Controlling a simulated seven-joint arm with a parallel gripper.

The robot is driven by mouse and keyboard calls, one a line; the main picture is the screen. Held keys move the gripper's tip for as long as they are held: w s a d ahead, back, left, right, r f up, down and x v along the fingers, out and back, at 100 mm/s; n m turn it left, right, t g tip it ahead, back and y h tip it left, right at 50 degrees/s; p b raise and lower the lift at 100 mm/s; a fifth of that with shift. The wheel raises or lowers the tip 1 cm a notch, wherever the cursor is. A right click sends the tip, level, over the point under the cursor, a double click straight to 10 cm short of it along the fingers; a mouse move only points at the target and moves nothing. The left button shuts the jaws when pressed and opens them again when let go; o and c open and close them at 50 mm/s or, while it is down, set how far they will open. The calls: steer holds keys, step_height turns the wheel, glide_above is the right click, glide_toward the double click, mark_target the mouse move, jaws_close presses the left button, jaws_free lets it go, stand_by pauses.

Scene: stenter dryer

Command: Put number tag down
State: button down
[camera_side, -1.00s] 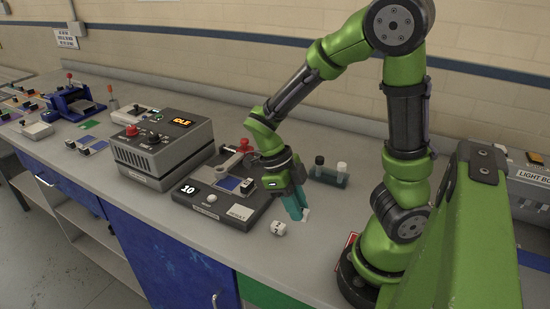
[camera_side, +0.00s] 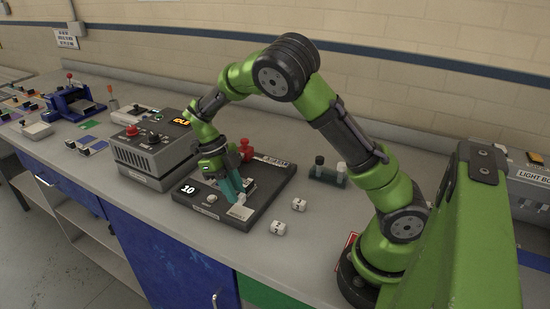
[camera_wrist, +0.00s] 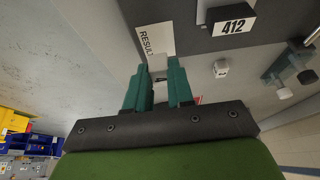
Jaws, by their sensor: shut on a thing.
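My gripper (camera_side: 239,199) is low over the front of the dark instrument base (camera_side: 266,192), near its white RESULT plate (camera_side: 239,213). In the wrist view, the teal fingers (camera_wrist: 159,80) are shut on a small pale number tag (camera_wrist: 160,76) with a dark mark. The fingers hide most of it, and I cannot tell whether it touches the plate. Two other white number tags (camera_side: 279,228) (camera_side: 299,204) lie on the bench right of the base. One loose tag (camera_wrist: 221,68) also shows in the wrist view.
The grey control box (camera_side: 150,155) stands close left of my gripper. A red knob (camera_side: 246,150) rises behind it. A small vial rack (camera_side: 328,178) stands to the right. A 412 label (camera_wrist: 233,26) shows on the base. The front bench edge is close.

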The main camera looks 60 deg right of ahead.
steer(key=shift+s+f, duration=0.1)
steer(key=shift+f, duration=1.6)
steer(key=shift+f, duration=0.2)
steer(key=c, duration=1)
jaws_free()
steer(key=shift+r, duration=0.15)
